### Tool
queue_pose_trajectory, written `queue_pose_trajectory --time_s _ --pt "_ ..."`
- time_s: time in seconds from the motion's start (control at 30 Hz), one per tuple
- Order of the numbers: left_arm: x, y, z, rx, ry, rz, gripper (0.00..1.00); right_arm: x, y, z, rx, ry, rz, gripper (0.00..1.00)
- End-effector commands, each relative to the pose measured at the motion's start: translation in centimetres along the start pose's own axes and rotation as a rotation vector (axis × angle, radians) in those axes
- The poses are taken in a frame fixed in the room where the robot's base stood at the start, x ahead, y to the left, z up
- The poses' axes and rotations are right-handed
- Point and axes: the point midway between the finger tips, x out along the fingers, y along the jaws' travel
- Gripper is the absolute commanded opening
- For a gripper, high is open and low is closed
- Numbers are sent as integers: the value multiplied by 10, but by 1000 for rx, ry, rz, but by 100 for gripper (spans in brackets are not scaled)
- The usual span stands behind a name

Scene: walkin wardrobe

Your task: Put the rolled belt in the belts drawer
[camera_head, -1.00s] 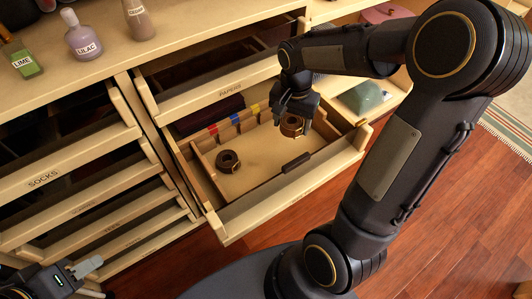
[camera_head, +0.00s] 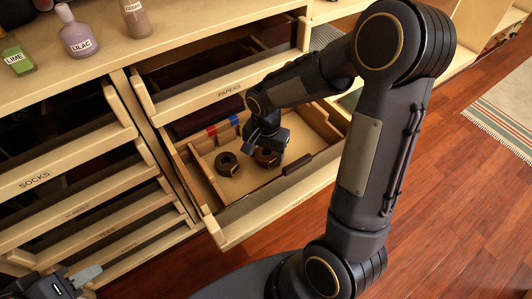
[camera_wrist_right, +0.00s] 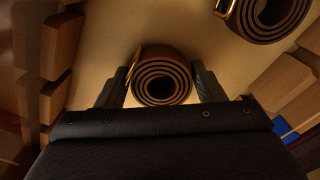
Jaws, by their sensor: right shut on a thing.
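My right gripper (camera_head: 268,150) is inside the open drawer (camera_head: 265,210), shut on a brown rolled belt (camera_head: 266,159). In the right wrist view this belt (camera_wrist_right: 162,78) sits between the two fingers, its coil facing the camera. A second rolled belt (camera_head: 227,164) lies on the drawer floor just left of the held one; it also shows at the top of the right wrist view (camera_wrist_right: 266,14). I cannot tell whether the held belt touches the floor. My left gripper (camera_head: 82,277) is at the lower left, away from the drawer; its opening is unclear.
The papers drawer (camera_head: 230,92) stands partly out above the open drawer. The socks drawer (camera_head: 65,165) and others stick out at left. Bottles, including the lilac one (camera_head: 79,35), stand on top.

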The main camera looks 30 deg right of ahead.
Motion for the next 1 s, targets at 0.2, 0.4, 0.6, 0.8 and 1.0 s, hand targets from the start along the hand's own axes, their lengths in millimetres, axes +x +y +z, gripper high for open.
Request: queue_pose_trajectory --time_s 0.2,0.4,0.6,0.8,1.0 --pt "4 -2 2 0 0 0 36 5 0 0 0 0 0 36" --pt "2 -1 1 0 0 0 36 3 0 0 0 0 0 84" --pt "2 -1 1 0 0 0 36 2 0 0 0 0 0 84" --pt "-4 2 -2 0 0 0 36 -12 0 0 0 2 -2 84" --pt "-13 6 -7 0 0 0 36 -55 -1 -1 0 4 -5 84"
